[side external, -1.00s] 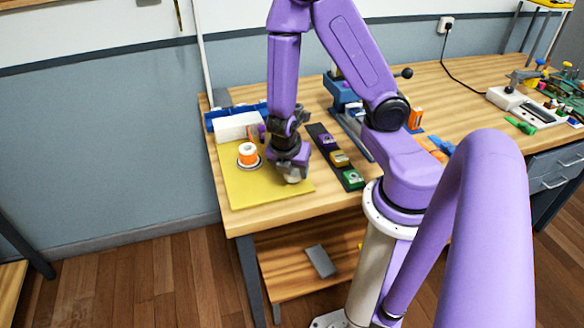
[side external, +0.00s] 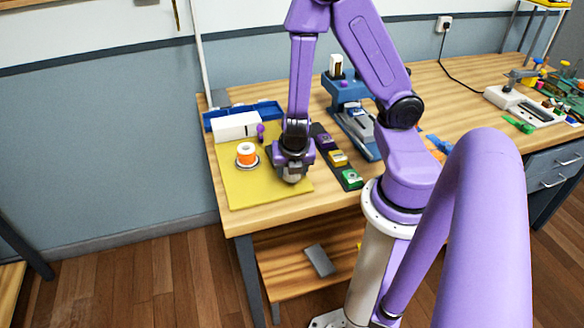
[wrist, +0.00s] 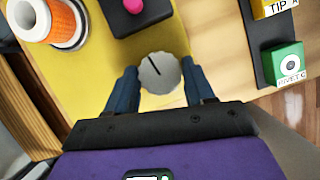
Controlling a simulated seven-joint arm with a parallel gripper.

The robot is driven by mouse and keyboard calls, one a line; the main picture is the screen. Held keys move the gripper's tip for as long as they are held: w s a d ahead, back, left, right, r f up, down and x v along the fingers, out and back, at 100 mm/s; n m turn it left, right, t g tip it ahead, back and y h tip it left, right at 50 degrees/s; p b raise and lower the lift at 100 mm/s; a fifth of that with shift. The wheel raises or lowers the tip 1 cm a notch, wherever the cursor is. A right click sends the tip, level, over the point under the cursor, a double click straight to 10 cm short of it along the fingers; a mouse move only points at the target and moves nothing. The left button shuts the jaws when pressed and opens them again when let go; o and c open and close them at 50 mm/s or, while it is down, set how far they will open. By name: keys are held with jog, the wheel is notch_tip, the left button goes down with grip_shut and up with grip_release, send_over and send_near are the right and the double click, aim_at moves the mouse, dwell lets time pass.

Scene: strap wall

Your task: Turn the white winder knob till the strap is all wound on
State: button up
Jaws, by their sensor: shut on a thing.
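The white winder knob (wrist: 159,73) is a pale round disc with a black line on its face, seen from above in the wrist view. The line is tilted. My gripper (wrist: 160,84) has its blue-grey fingers on either side of the knob and is shut on it. In the side view my gripper (side external: 293,172) points down at the front right of the yellow mat (side external: 245,190) and hides most of the knob. An orange and white spool (side external: 247,154) stands to its left; it also shows in the wrist view (wrist: 56,20). I cannot make out a strap running to the knob.
A dark block (wrist: 138,20) with a pink button lies beyond the knob. A dark strip with several coloured blocks, one green (side external: 352,178), lies right of my gripper. A white box (side external: 236,126) and blue tray (side external: 268,108) stand behind. The mat's front left is clear.

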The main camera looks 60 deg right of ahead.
jog(key=o, duration=1)
jog(key=shift+o, duration=0.2)
jog(key=shift+a+r, duration=0.2)
jog(key=shift+r, duration=0.5)
jog(key=v, duration=1.6)
jog(key=shift+s+a, duration=0.15)
jog(key=shift+a, duration=0.05)
jog(key=shift+f, duration=0.1)
jog(key=s+a+m+g+y, duration=0.2)
jog(key=s+a+m+y, duration=0.2)
jog(key=m, duration=0.8)
jog(key=s+a, duration=0.2)
jog(key=s, duration=0.1)
jog(key=shift+s, duration=0.35)
